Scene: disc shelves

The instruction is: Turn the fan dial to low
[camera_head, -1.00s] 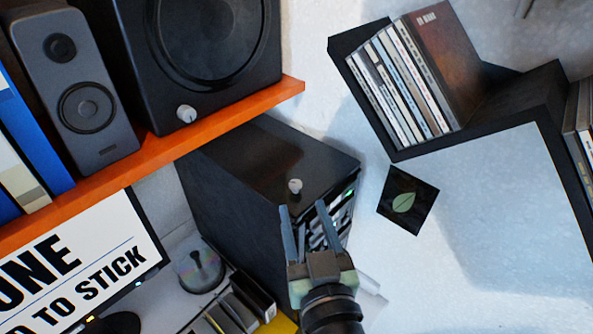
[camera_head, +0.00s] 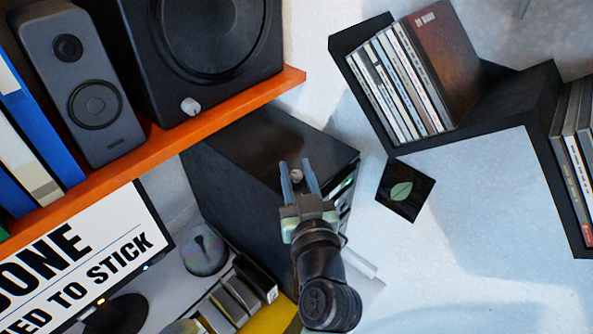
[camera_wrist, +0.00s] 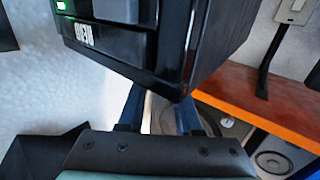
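A small pale dial (camera_head: 297,176) stands on the top of the black computer tower (camera_head: 250,150). In the head view my gripper (camera_head: 297,164) is open, with its two fingers one on each side of the dial and a gap showing. I cannot tell whether the fingers are low enough to surround it or are just above it. In the wrist view the two fingers (camera_wrist: 160,112) stand apart below the tower's corner (camera_wrist: 180,90). The dial cannot be made out there, and its setting is too small to read.
An orange shelf (camera_head: 230,103) with a subwoofer, which has its own knob (camera_head: 190,106), and a small speaker (camera_head: 92,95) is at the upper left. A monitor (camera_head: 85,260) is at the lower left. A black CD shelf (camera_head: 500,95) is at the right.

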